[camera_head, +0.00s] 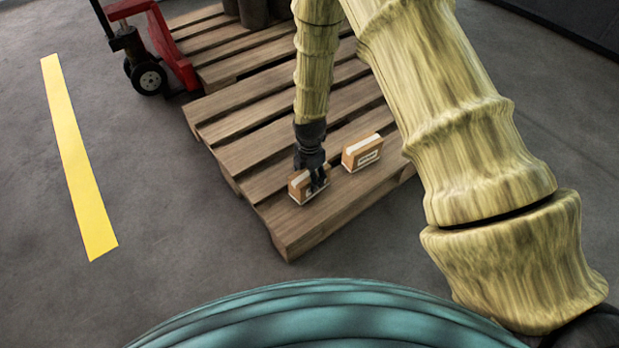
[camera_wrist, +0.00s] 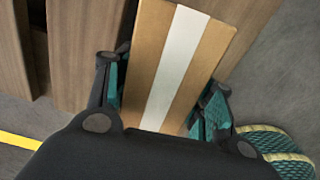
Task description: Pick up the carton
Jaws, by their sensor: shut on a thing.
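Two small brown cartons are at the front end of a wooden pallet in the head view. My gripper (camera_head: 313,182) points down over the left carton (camera_head: 297,190), with its fingers around it. In the wrist view the same carton (camera_wrist: 205,50), brown with a white stripe of tape, sits between my two fingers (camera_wrist: 160,100), which are shut on it. The carton is at the pallet boards; I cannot tell whether it touches them. The other carton (camera_head: 362,152), with a white label, stands just right of my gripper.
The wooden pallet (camera_head: 262,182) lies on a grey floor. A red pallet jack (camera_head: 172,48) stands at the upper left. Dark cylindrical objects (camera_head: 253,12) are at the back of the pallets. A yellow floor line (camera_head: 78,160) runs along the left, with open floor around it.

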